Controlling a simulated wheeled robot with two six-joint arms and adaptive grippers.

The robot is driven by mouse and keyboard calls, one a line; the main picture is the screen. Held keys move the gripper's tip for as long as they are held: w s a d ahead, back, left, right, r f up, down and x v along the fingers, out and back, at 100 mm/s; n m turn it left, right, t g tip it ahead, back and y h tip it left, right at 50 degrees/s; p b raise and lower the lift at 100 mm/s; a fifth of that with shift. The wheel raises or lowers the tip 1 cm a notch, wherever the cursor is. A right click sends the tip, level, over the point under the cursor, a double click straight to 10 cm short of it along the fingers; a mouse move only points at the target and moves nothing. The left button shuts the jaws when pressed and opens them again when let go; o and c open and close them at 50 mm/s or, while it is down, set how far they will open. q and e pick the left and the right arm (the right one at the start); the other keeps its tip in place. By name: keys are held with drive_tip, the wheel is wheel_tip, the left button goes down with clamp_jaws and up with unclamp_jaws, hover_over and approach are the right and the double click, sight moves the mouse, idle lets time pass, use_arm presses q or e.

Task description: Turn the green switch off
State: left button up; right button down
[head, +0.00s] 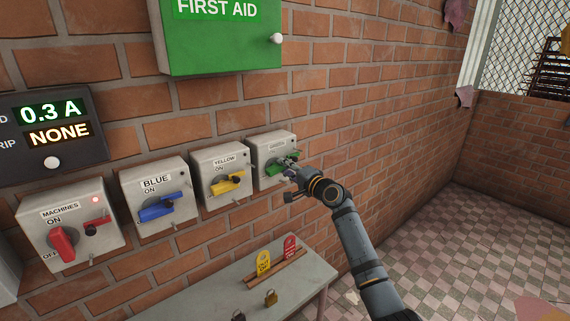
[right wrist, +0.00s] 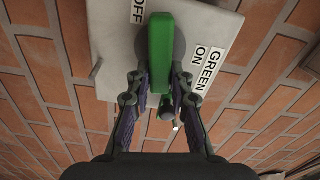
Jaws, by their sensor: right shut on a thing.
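The green switch box (head: 266,152) is the rightmost of the grey boxes on the brick wall. Its green handle (head: 276,169) lies roughly level in the head view, partly hidden by my right gripper (head: 290,168). In the right wrist view the handle (right wrist: 160,50) runs up the picture, with its upper end beside the OFF mark (right wrist: 138,11). The ON mark (right wrist: 200,53) and GREEN label (right wrist: 210,70) are to its right. My right gripper (right wrist: 160,88) is shut on the handle, one finger on each side. My left gripper is out of view.
The yellow switch box (head: 211,162), blue switch box (head: 151,174) and machines box (head: 60,214) stand in a row to the left. A first aid cabinet (head: 220,45) hangs above. A shelf (head: 215,285) with tags and padlocks is below. Tiled floor is open at right.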

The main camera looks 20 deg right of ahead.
drive_tip(key=shift+f+m+p, duration=0.15)
drive_tip(key=shift+m+p, duration=0.25)
drive_tip(key=shift+m, duration=0.6)
drive_tip(key=shift+f, duration=0.1)
drive_tip(key=c, duration=1.2)
unclamp_jaws()
drive_tip(key=v, duration=1.2)
